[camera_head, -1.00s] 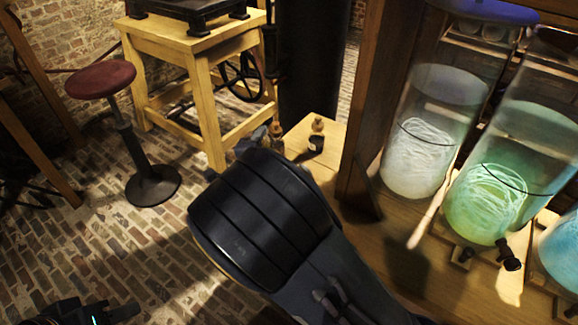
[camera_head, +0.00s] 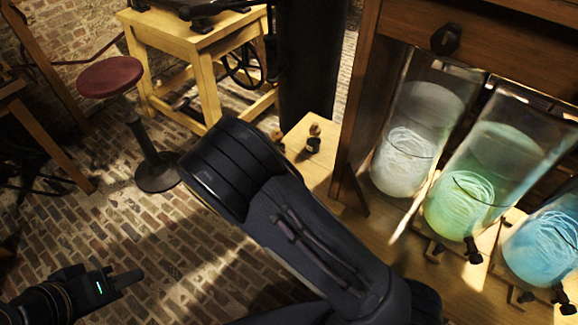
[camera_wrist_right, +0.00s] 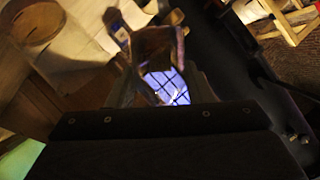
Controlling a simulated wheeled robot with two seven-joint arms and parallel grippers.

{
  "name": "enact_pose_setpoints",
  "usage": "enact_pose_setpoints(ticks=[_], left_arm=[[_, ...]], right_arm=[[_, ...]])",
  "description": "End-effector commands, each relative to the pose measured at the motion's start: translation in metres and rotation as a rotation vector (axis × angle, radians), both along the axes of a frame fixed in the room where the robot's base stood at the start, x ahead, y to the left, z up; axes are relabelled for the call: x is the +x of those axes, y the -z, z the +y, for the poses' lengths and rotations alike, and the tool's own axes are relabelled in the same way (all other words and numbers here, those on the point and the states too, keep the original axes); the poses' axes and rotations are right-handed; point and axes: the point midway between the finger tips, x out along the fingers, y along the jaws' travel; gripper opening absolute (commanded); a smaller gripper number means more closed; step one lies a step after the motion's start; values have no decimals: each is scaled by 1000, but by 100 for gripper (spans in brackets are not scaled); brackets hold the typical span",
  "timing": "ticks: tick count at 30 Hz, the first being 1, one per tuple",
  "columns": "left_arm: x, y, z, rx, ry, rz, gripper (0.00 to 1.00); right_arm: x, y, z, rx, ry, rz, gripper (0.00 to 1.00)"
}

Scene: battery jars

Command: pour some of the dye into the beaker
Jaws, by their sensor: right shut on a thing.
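My right gripper (camera_wrist_right: 162,88) is shut on a brownish, see-through vessel (camera_wrist_right: 155,45) in the right wrist view. A bright blue-violet patch with dark grid lines shows at its lower part. I cannot tell whether this vessel is the dye or the beaker, or how full it is. In the head view my right gripper is hidden; my large dark arm link fills the middle. My left gripper (camera_head: 127,280) is at the lower left, over the brick floor and apart from everything. Its finger gap cannot be made out. No beaker can be singled out in the head view.
Large glass jars with whitish (camera_head: 402,155), green (camera_head: 458,205) and blue (camera_head: 545,245) contents stand in a wooden cabinet at right. A small dark bottle (camera_head: 313,145) stands on a low table. A red stool (camera_head: 110,77) stands left. White sheets (camera_wrist_right: 75,45) show in the wrist view.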

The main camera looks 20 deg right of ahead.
Motion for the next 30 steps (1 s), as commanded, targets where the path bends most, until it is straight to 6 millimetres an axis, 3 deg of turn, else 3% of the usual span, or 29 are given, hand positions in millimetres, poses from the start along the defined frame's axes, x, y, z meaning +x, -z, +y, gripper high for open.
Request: enact_pose_setpoints(ticks=[1, 12, 22, 30], left_arm=[[0, -15, 0, 0, 0, 0, 36], [0, -64, 0, 0, 0, 0, 36], [0, -64, 0, 0, 0, 0, 36], [0, -63, 0, 0, 0, 0, 36]], right_arm=[[1, -7, 0, -21, 1, 24, 21], [11, 1, 6, -215, -3, 251, 21], [20, 29, 11, -387, -5, 441, 21], [22, 34, 13, -436, -7, 493, 21]])
